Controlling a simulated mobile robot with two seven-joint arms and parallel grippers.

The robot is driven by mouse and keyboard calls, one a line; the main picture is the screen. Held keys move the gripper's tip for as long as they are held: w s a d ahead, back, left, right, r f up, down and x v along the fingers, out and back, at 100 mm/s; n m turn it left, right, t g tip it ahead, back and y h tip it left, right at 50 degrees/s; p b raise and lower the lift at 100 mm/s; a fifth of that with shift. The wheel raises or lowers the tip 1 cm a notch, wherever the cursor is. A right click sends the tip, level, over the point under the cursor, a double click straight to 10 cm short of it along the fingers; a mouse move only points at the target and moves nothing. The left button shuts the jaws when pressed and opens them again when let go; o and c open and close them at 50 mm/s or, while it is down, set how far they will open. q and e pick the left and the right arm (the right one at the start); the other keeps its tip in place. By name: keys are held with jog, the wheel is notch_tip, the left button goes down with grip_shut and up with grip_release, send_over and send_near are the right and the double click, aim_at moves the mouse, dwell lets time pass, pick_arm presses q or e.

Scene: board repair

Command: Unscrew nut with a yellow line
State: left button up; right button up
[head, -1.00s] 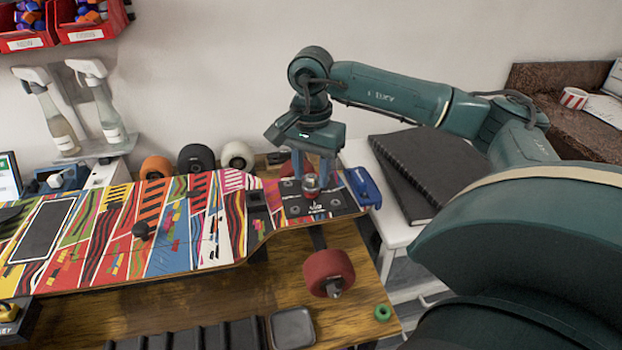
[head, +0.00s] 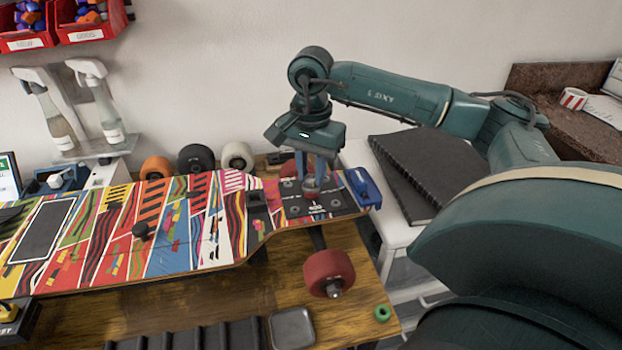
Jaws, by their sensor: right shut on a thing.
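A longboard (head: 170,250) with a bright striped pattern lies across the wooden workbench in the head view. Its right end has a black plate (head: 335,201) with bolts. My right gripper (head: 311,184) points down over this plate, its fingers shut on a small part there, which looks like the nut. The fingers hide most of it, and no yellow line can be made out. A dark red wheel (head: 328,273) with a bare axle end sticks out from under the board. My left gripper is not in view.
A blue tool (head: 362,187) lies at the board's right end. Loose wheels (head: 196,158) stand behind the board. A small metal tray (head: 292,328) and a green ring (head: 382,313) lie in front. Black notebooks (head: 425,170) lie on a white surface at right.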

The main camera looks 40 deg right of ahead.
jog(key=n, duration=0.4)
jog(key=shift+n, duration=0.9)
jog(key=n, duration=0.2)
jog(key=shift+n, duration=1.8)
